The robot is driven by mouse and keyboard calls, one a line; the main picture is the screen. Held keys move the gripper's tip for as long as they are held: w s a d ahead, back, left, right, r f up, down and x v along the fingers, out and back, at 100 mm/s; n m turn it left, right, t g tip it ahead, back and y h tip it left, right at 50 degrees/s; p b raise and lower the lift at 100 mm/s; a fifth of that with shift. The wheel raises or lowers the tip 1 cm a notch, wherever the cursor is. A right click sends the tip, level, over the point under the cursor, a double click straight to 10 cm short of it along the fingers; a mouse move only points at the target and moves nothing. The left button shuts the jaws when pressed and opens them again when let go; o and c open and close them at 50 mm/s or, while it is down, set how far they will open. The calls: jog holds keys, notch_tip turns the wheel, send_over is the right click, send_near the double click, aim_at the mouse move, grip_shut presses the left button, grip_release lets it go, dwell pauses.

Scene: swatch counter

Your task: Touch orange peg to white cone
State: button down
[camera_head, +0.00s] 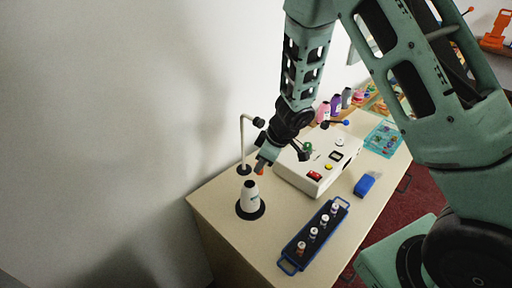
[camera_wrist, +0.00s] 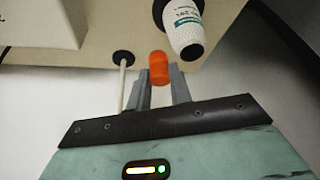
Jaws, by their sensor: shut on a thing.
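The white cone (camera_head: 250,197) stands upright on a black disc (camera_head: 251,212) near the counter's left corner. It also shows in the wrist view (camera_wrist: 186,24), with a printed label and a dark top. My gripper (camera_head: 263,160) is shut on the orange peg (camera_head: 259,168) and holds it above the counter, just up and right of the cone in the head view. In the wrist view the peg (camera_wrist: 159,68) sticks out between the fingertips, left of the cone's top. A small gap shows between peg and cone in both views. The peg's inner end is hidden between the fingers.
A bent pale post (camera_head: 243,145) rises close behind the gripper. A white box with buttons (camera_head: 310,170) stands to the right. A blue rack (camera_head: 300,247) holds several small spools in front. A blue block (camera_head: 365,185), bottles (camera_head: 335,104) and a teal tray (camera_head: 385,138) lie farther right.

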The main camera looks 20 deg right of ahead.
notch_tip(320, 180, up, 4)
jog(key=s+a+n+g+y+p, duration=0.1)
jog(key=a+n+g+p, duration=0.15)
jog(key=n, duration=0.35)
jog(key=shift+s+f+t+b, duration=0.2)
jog(key=shift+f+b, duration=0.8)
jog(key=shift+b, duration=0.4)
jog(key=shift+s+f+t+b, duration=0.1)
jog(key=shift+f+t+b, duration=0.05)
jog(key=shift+f+b, duration=1.05)
jog(key=shift+r, duration=0.25)
jog(key=shift+f, duration=0.35)
jog(key=shift+d+f, duration=0.1)
jog(key=shift+f, duration=0.1)
dwell(0.6)
notch_tip(320, 180, up, 5)
jog(key=p, duration=0.7)
jog(key=shift+r, duration=0.15)
dwell(0.3)
